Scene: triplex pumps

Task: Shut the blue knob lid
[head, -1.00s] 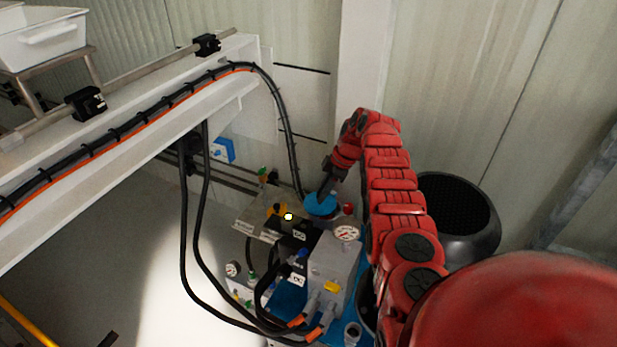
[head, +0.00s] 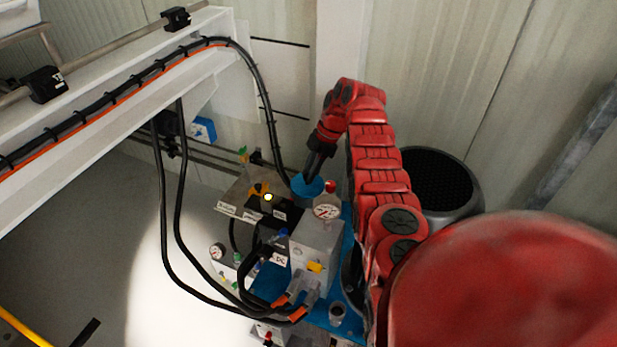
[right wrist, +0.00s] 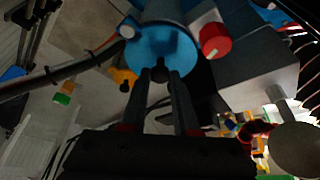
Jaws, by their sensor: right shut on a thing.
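The blue knob lid (head: 306,186) is a round blue cap on the pump unit, in the middle of the head view. In the right wrist view the blue lid (right wrist: 163,50) shows as a disc with a dark knob (right wrist: 160,72) at its centre. My right gripper (head: 309,178) reaches down to the lid from above. Its two fingers (right wrist: 160,78) are shut on the knob. I cannot tell from these views whether the lid is fully seated. My left gripper is not in view.
A pressure gauge (head: 327,211) and a red cap (head: 330,187) stand close beside the lid. Black hoses (head: 165,220) hang at the left from the white beam (head: 110,107). A black ribbed bin (head: 440,190) stands at the right behind my arm.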

